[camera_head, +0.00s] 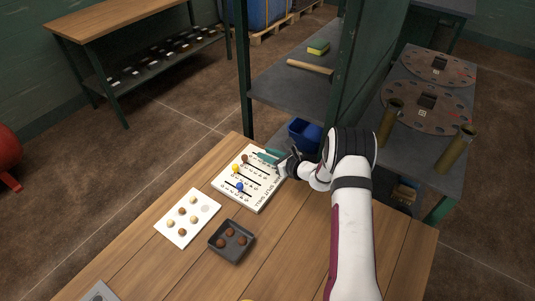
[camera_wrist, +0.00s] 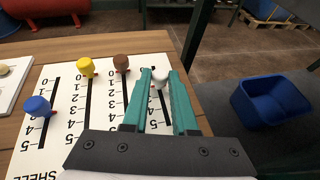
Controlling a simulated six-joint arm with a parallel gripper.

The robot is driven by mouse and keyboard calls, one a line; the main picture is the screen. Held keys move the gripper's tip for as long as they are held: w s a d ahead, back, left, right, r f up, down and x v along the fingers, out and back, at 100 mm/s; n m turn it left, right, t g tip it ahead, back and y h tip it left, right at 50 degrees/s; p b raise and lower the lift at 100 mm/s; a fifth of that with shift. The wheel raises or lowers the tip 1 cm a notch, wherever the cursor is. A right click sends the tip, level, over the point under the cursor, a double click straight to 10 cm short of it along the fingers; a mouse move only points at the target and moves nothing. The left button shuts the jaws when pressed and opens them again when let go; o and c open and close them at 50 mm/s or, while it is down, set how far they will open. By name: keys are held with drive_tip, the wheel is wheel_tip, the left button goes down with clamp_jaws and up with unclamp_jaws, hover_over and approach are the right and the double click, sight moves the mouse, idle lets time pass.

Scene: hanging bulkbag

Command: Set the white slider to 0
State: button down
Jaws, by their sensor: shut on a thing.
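The white slider knob (camera_wrist: 159,78) sits between the two teal fingers of my gripper (camera_wrist: 160,76) in the wrist view. The fingers are shut on it. It is in the upper part of its slot, toward the 0 end; a finger covers part of its scale, so I cannot read its exact mark. The 4 and 5 marks show below it. The white slider board (camera_head: 248,199) lies on the wooden table in the head view. There my gripper (camera_head: 268,155) is at the board's far right corner, and the white knob cannot be made out.
Brown (camera_wrist: 121,64), yellow (camera_wrist: 86,68) and blue (camera_wrist: 38,107) knobs stand left of my gripper. A blue bin (camera_wrist: 270,99) is on the grey shelf to the right. A white card (camera_head: 187,217) and dark tray (camera_head: 231,241) lie near the board.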

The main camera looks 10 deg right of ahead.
sight(257, 149)
drive_tip(key=shift+w+a, duration=1.45)
drive_tip(key=c, duration=0.7)
unclamp_jaws()
drive_tip(key=v, duration=1.6)
drive_tip(key=shift+f, duration=0.1)
